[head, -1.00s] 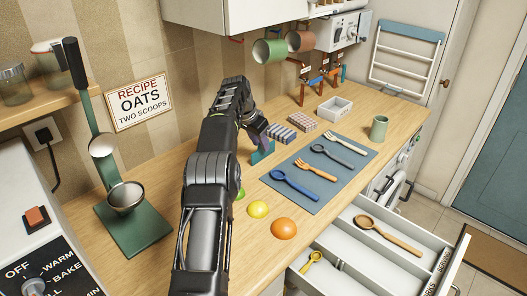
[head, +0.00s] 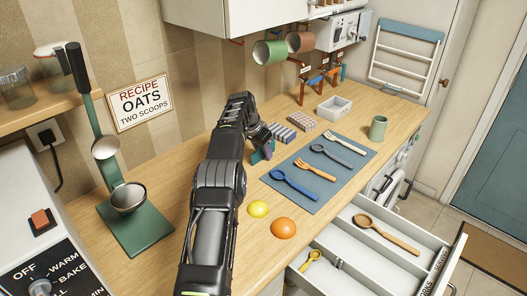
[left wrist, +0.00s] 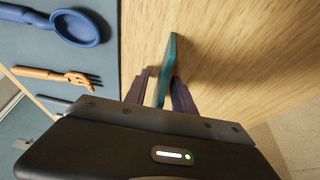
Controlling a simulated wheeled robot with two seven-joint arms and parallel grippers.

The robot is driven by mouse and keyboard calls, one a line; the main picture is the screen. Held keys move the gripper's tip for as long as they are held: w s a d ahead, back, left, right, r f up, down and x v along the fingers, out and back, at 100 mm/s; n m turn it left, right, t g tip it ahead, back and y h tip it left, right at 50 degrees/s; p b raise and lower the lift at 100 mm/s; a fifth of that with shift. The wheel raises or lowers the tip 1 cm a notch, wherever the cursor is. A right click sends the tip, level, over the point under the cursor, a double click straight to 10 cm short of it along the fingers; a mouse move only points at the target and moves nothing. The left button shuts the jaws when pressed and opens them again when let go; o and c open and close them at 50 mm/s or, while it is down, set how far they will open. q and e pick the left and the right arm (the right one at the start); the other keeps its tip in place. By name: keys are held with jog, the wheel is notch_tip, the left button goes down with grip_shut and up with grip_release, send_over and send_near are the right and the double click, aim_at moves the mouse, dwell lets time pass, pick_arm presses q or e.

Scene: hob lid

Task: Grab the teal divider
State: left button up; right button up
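The teal divider (head: 258,156) is a thin flat panel standing on edge on the wooden counter, left of the blue mat. In the left wrist view the divider (left wrist: 168,62) rises between the two dark fingers of my left gripper (left wrist: 161,82). A narrow strip of wood shows between the left finger and the panel, so the gripper looks open around it. The right finger is very near or touching it. In the head view my left gripper (head: 266,141) is just above the divider and partly hides it. My right gripper is in neither view.
The blue mat (head: 330,190) holds a blue spoon (head: 294,186), an orange fork (head: 315,169) and other cutlery. An open drawer (head: 350,240) juts out at the front.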

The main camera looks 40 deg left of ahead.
pick_arm(q)
grip_shut()
dwell(0.3)
dwell(0.4)
